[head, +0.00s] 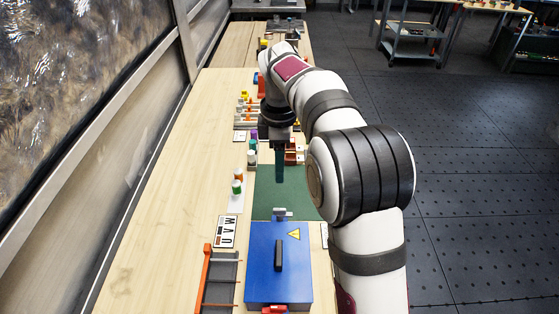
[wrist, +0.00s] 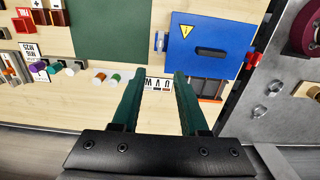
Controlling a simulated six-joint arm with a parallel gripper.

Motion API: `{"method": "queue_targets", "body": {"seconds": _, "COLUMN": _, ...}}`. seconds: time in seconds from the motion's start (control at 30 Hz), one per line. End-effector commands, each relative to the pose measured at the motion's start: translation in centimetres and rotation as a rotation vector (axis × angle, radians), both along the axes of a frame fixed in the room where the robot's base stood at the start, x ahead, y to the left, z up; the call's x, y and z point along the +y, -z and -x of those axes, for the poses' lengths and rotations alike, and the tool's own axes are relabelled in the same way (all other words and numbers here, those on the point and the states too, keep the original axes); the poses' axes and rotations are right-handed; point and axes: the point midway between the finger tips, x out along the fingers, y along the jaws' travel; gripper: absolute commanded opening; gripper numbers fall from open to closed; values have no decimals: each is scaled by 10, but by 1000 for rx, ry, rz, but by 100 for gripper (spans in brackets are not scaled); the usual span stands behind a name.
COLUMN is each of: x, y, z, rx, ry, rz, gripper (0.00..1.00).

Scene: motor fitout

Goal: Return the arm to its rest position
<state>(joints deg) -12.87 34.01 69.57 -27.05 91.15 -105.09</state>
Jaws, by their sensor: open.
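My gripper (head: 279,165) hangs above the workbench, over the far part of the green mat in the head view. In the wrist view its two dark green fingers (wrist: 157,78) are apart with nothing held between them. My arm reaches from the right side of the head view over the bench. A blue box (head: 263,262) with a black handle and a yellow warning sign stands closed at the near end of the bench. The blue box also shows at the upper right of the wrist view (wrist: 192,55).
The green mat (head: 279,183) looks bare. Beside it stand small coloured caps (head: 237,180) and a U V W label plate (head: 226,231). Several small parts and racks (head: 243,105) line the bench farther back. The bench's left strip (head: 165,200) is clear, with a window wall beyond it.

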Motion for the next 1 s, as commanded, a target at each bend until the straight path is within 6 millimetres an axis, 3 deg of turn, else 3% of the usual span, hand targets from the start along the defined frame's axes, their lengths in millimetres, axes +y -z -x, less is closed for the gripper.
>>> {"method": "queue_targets", "body": {"seconds": 0.13, "x": 0, "y": -11, "z": 0, "rx": -1, "ry": 1, "rz": -1, "gripper": 44}}
{"method": "queue_targets", "body": {"seconds": 0.53, "x": 0, "y": -11, "z": 1, "rx": 0, "ry": 5, "rz": -1, "gripper": 44}}
{"method": "queue_targets", "body": {"seconds": 0.6, "x": -6, "y": -19, "z": 12, "rx": 1, "ry": 82, "rz": -7, "gripper": 44}}
{"method": "queue_targets", "body": {"seconds": 0.67, "x": -18, "y": -32, "z": 38, "rx": 7, "ry": 262, "rz": -20, "gripper": 44}}
{"method": "queue_targets", "body": {"seconds": 0.77, "x": -45, "y": -50, "z": 117, "rx": 34, "ry": 748, "rz": -53, "gripper": 44}}
{"method": "queue_targets", "body": {"seconds": 0.8, "x": -54, "y": -49, "z": 152, "rx": 50, "ry": 960, "rz": -62, "gripper": 44}}
{"method": "queue_targets", "body": {"seconds": 0.9, "x": -67, "y": -34, "z": 235, "rx": 97, "ry": 1448, "rz": -81, "gripper": 44}}
{"method": "queue_targets", "body": {"seconds": 1.0, "x": -71, "y": -10, "z": 294, "rx": 140, "ry": 1810, "rz": -84, "gripper": 44}}
